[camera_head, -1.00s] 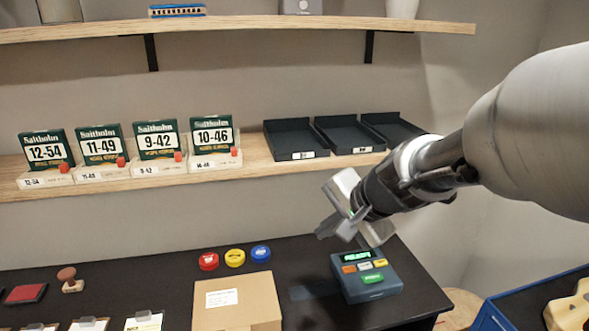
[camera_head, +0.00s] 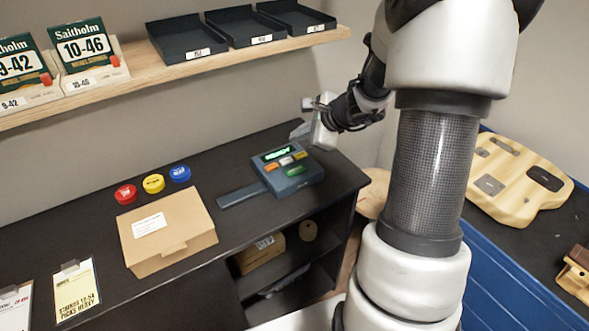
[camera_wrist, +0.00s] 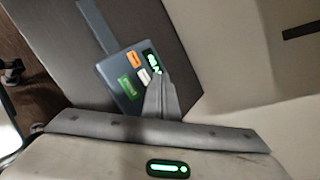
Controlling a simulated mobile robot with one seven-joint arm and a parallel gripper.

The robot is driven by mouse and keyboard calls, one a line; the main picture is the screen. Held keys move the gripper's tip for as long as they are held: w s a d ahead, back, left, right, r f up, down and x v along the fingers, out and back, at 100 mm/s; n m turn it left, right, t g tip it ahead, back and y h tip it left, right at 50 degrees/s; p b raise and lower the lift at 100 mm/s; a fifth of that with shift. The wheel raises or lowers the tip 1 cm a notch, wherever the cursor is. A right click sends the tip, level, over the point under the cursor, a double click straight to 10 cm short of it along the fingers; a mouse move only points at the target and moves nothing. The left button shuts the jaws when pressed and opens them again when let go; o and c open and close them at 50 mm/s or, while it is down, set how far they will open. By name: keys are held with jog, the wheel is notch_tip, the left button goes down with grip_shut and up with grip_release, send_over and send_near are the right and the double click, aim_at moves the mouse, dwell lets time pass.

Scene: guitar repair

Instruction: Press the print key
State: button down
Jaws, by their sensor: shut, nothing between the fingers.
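A blue-grey device (camera_head: 306,178) sits near the right end of the dark counter. It has a lit green display (camera_head: 277,154) and a row of orange (camera_head: 271,167), white (camera_head: 286,161) and yellow-orange (camera_head: 299,155) keys. A larger green key (camera_head: 294,171) is in front of them; the key lettering is too small to read. My gripper (camera_head: 300,131) is shut and empty, behind and right of the device. In the wrist view its closed fingers (camera_wrist: 161,92) overlap the device (camera_wrist: 109,71) beside the display; the green key (camera_wrist: 129,87) is clear, the yellow-orange key hidden.
A flat dark strip (camera_head: 241,195) extends left of the device. Red (camera_head: 125,194), yellow (camera_head: 153,183) and blue (camera_head: 180,173) round pieces and a cardboard box (camera_head: 168,232) are farther left. A shelf (camera_head: 130,82) with black trays (camera_head: 188,38) is above. A guitar body (camera_head: 515,183) lies at right.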

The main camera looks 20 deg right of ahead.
jog(key=shift+f, duration=0.15)
jog(key=b, duration=0.6)
send_over(295, 171)
jog(key=f, duration=0.7)
jog(key=shift+s+d+f, duration=0.15)
jog(key=shift+s+d, duration=0.25)
jog(key=shift+f+b, duration=0.65)
jog(key=shift+b, duration=0.05)
jog(key=shift+f, duration=0.1)
dwell(0.3)
jog(key=shift+f+b, duration=0.25)
jog(key=shift+b, duration=0.3)
jog(key=shift+f+b, duration=0.45)
jog(key=shift+b, duration=0.1)
dwell(0.4)
dwell(0.4)
jog(key=shift+r+p, duration=0.6)
jog(key=shift+r, duration=0.25)
